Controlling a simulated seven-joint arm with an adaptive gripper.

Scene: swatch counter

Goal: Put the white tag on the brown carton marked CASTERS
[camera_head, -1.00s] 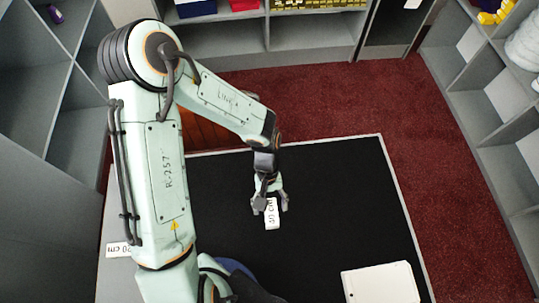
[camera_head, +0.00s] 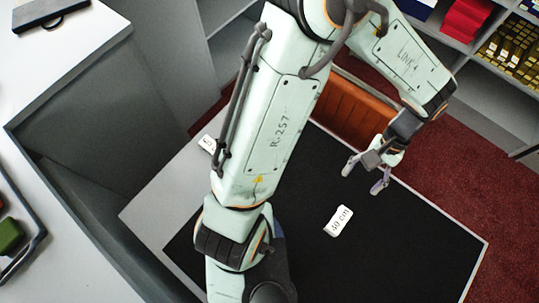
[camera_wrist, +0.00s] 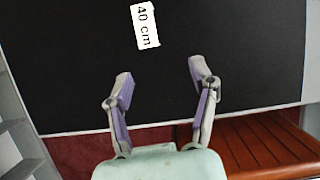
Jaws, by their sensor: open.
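A white tag (camera_head: 339,221) printed "40 cm" lies on the black mat. It also shows at the top of the wrist view (camera_wrist: 146,25). My gripper (camera_head: 363,179) is open and empty near the mat's far edge, apart from the tag. In the wrist view its two fingers (camera_wrist: 160,74) stand well spread, with bare mat between them and the tag ahead of the tips. No brown carton marked CASTERS shows in either current view.
A second white label (camera_head: 207,143) is partly hidden behind my arm at the counter's left. An orange-brown slatted wooden piece (camera_head: 361,112) stands beyond the counter (camera_head: 160,205). Shelves with red boxes (camera_head: 467,17) are at top right. The mat (camera_head: 400,250) is clear around the tag.

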